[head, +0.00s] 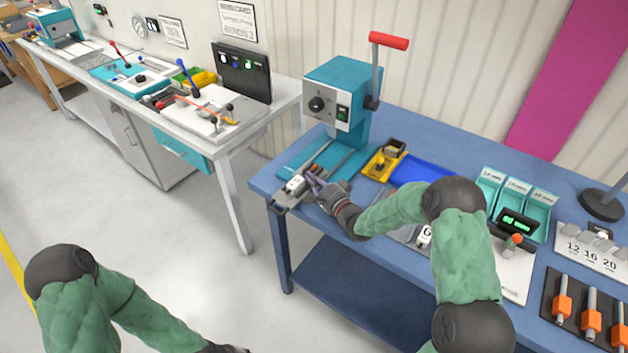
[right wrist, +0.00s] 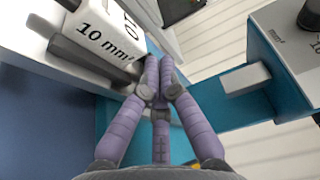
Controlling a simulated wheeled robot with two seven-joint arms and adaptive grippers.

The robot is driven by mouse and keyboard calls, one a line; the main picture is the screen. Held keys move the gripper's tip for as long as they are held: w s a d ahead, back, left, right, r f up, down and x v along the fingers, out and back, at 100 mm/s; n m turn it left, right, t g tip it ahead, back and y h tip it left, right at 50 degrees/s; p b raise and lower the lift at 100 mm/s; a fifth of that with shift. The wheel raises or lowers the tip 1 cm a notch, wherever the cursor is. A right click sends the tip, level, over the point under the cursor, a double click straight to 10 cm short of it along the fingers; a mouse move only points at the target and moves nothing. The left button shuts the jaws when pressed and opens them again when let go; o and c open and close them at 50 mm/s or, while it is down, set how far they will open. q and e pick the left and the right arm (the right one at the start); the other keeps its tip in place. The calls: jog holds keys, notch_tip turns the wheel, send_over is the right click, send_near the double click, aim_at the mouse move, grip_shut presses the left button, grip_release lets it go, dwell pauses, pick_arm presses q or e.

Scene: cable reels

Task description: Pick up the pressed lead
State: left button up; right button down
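My right gripper (head: 316,188) is low at the front left of the blue bench, beside the white block (head: 296,184) in front of the teal press (head: 342,95). In the right wrist view its purple fingers (right wrist: 157,78) come together at the tips, with nothing visible between them. The white block marked 10 mm² (right wrist: 100,32) is just left of the fingertips, with a dark grey rod (right wrist: 85,58) along its side. I cannot make out a pressed lead; the fingers may hide it. My left gripper (head: 228,349) barely shows at the bottom edge; its fingers are out of sight.
The press's red-handled lever (head: 388,41) stands upright. Right of the press are a yellow tray (head: 384,160), a blue mat (head: 425,171), teal bins (head: 515,197) and a rack with orange-collared tools (head: 590,318). A white bench (head: 245,128) stands left, with open floor in front.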

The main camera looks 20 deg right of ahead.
aim_at(297, 186)
jog(key=shift+a, duration=0.1)
jog(key=s+a, duration=0.3)
jog(key=a, duration=0.1)
jog(key=shift+s+a, duration=0.25)
jog(key=shift+s, duration=0.1)
